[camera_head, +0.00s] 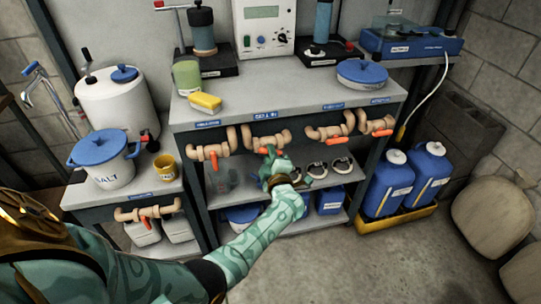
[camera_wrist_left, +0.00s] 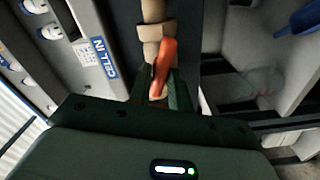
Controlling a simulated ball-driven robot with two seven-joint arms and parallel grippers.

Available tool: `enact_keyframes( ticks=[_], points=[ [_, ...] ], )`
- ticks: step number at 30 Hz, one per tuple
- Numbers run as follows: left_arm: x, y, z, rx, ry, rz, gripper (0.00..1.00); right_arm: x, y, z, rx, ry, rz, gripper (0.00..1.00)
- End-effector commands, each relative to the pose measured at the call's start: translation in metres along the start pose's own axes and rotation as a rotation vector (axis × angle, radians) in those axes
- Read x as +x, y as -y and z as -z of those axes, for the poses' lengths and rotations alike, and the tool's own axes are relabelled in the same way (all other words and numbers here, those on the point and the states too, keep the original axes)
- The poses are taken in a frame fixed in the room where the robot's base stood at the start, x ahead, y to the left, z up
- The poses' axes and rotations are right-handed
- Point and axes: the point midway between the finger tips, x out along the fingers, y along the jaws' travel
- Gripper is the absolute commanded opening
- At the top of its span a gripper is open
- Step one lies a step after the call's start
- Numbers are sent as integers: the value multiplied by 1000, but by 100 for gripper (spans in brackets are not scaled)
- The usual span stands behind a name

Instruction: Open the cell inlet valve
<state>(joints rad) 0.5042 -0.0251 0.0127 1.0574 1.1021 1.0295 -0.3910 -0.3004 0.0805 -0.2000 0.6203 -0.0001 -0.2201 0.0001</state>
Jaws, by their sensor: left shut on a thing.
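The cell inlet valve (camera_head: 255,141) is a beige pipe fitting under the counter edge, second from the left in the row. In the left wrist view its pipe (camera_wrist_left: 153,12) runs down from the top, beside a blue label (camera_wrist_left: 104,58) reading "CELL IN". Its orange handle (camera_wrist_left: 165,62) lies nearly in line with the pipe, slightly tilted. My left gripper (camera_head: 269,152) is at this valve, reaching up from below. In the left wrist view my left gripper (camera_wrist_left: 158,92) is shut on the handle's lower end, which its fingers partly hide. My right gripper is not in view.
Other orange-handled valves (camera_head: 212,151) (camera_head: 330,131) (camera_head: 376,125) flank this one closely. A yellow sponge (camera_head: 205,102) and blue-lidded dish (camera_head: 362,73) stand on the counter (camera_head: 285,91). Blue jugs (camera_head: 428,174) stand in a yellow tray at right. The floor in front is clear.

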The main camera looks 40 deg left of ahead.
Motion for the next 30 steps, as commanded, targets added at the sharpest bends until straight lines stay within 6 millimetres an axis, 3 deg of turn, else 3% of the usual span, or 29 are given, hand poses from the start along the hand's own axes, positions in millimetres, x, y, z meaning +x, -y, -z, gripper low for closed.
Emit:
enact_keyframes(
  ticks=[15, 30],
  points=[
    [-1, 6, -1, -327, 0, 6, 0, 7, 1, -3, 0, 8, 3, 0],
    [-1, 6, 0, -386, -1, 7, 0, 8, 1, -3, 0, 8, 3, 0]
  ],
)
